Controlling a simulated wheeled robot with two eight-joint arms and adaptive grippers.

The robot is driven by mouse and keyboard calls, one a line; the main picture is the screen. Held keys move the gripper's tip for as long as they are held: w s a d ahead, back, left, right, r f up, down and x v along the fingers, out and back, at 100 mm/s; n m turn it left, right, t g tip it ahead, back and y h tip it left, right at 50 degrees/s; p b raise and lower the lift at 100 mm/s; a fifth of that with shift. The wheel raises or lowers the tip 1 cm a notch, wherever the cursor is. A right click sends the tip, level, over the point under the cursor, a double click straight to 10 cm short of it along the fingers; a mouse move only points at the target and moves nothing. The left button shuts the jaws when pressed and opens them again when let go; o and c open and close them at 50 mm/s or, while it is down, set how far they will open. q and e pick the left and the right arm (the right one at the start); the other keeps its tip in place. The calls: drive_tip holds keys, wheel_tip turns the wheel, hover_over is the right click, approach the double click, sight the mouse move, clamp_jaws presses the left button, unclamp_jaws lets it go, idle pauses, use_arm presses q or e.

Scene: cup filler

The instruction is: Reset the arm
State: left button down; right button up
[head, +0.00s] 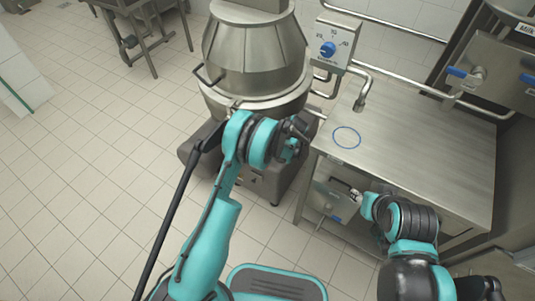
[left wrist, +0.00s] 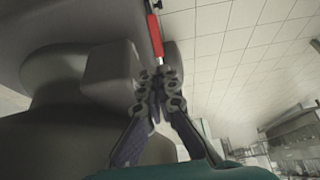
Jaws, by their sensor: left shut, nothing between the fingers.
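My left arm rises from the bottom of the head view and bends at a teal and black wrist. My left gripper (head: 300,126) is in front of the big steel kettle, close to the left edge of the steel table. In the left wrist view my left gripper (left wrist: 160,82) has its fingertips together with nothing held. My right arm is at the lower right of the head view. My right gripper (head: 352,194) is by the table's front edge; it is too small to tell its finger state.
A steel kettle (head: 255,55) stands at top centre. The steel table (head: 420,130) has a blue ring (head: 347,137) on its bare top, below a spout (head: 361,98). A control box with a blue knob (head: 328,49) is behind. The tiled floor (head: 90,170) at left is clear.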

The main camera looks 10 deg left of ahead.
use_arm(q)
drive_tip(key=shift+r, duration=0.1)
idle(0.4)
drive_tip(key=s+a+r+m+t+h, duration=0.1)
drive_tip(key=s+a+r+m, duration=0.3)
drive_tip(key=r, duration=0.8)
drive_tip(key=s+d+r+m+t+h, duration=0.1)
drive_tip(key=s+r+m+h, duration=0.15)
drive_tip(key=s+r, duration=0.65)
drive_tip(key=s+r+m+t, duration=0.1)
drive_tip(key=s+r+m, duration=0.2)
drive_tip(key=s, duration=0.5)
drive_tip(key=s+a+r+m+t+h, duration=0.1)
drive_tip(key=s+r+m, duration=0.3)
drive_tip(key=s, duration=0.5)
drive_tip(key=shift+r+t, duration=0.7)
